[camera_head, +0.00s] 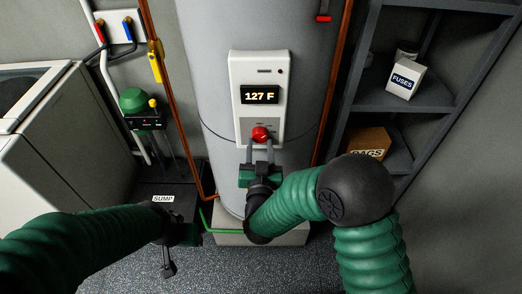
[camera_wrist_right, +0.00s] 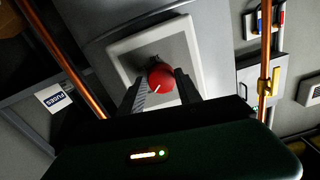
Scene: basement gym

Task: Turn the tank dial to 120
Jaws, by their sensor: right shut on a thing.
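The tank (camera_head: 215,85) is a tall grey cylinder with a white control panel (camera_head: 239,69) on its front.
Copper pipes (camera_head: 176,105) run up both sides of the tank. Dark shelves (camera_head: 410,97) at right hold a FUSES box (camera_head: 404,80) and a BAGS box (camera_head: 368,143). A sump lid (camera_head: 150,190), a green-topped pump (camera_head: 134,100) and a white appliance (camera_head: 40,150) are at left.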

